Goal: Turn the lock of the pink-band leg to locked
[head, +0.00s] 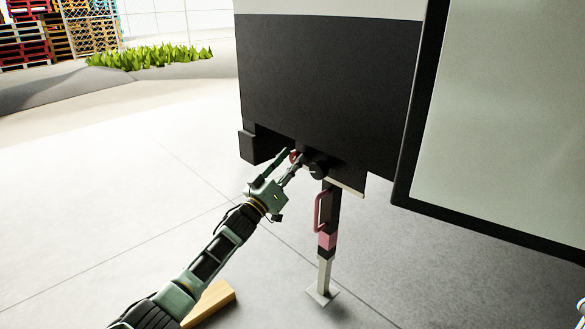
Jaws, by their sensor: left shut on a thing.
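The pink-band leg (322,262) stands upright under the caravan, with a pink band (327,240) and a pink handle (318,212) on its side. Its foot plate rests on the floor. At its top are a dark round part (318,170) and a small red-pink lock lever (294,156). My left gripper (293,156) reaches up from the lower left, its two fingers on either side of the lever and shut on it. The fingers partly hide the lever, and I cannot tell the lock's exact angle.
The dark caravan body (325,85) hangs just above the gripper. A large framed panel (500,110) takes up the right side. A wooden beam (210,303) lies on the floor beneath my left arm. Floor to the left is clear; plants (150,55) and pallets stand far back.

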